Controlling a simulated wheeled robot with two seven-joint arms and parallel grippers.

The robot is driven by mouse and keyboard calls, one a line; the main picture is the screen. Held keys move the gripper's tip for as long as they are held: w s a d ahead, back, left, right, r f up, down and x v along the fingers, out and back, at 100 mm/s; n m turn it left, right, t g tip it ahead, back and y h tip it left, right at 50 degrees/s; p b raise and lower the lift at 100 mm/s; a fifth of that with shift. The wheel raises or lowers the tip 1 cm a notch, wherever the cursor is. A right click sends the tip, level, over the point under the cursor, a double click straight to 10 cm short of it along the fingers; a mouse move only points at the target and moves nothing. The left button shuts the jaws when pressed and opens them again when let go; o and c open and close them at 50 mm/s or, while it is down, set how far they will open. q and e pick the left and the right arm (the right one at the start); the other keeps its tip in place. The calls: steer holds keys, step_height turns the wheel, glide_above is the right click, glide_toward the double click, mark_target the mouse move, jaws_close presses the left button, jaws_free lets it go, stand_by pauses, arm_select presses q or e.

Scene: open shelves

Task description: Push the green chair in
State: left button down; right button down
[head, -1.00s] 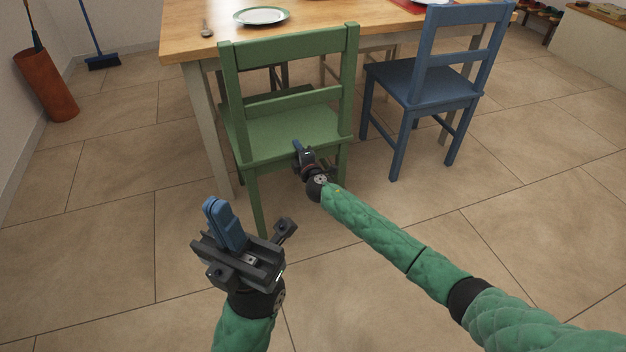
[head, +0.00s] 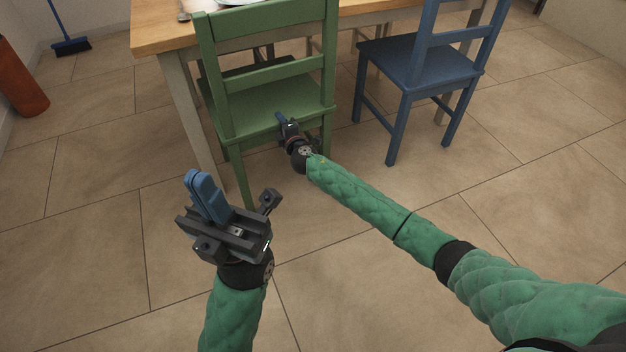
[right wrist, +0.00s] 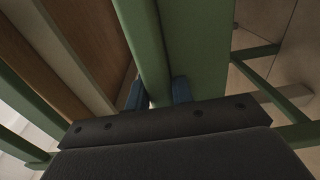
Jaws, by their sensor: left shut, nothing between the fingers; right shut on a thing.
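The green chair (head: 262,107) stands upright at the near side of the wooden table (head: 158,34), its back toward me and its seat partly hidden by the back slats. My right gripper (head: 284,121) is at the near edge of the seat, below the backrest. In the right wrist view its blue fingers (right wrist: 158,93) are shut on a green part of the chair (right wrist: 146,45); I cannot tell exactly which part. My left gripper (head: 205,190) is shut and empty, in front of the chair and to its left, apart from it.
A blue chair (head: 420,75) stands right of the green chair, with a gap between them. A pale table leg (head: 190,110) is close on the green chair's left. A brown bin (head: 20,78) and a blue broom (head: 70,45) are at the far left. The near tiled floor is clear.

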steer(key=shift+s+d+f, duration=0.1)
steer(key=shift+s+f, duration=0.15)
steer(key=shift+f, duration=0.05)
steer(key=c, duration=1.2)
jaws_free()
steer(key=shift+o, duration=0.2)
steer(key=shift+r, duration=0.2)
steer(key=shift+r, duration=0.1)
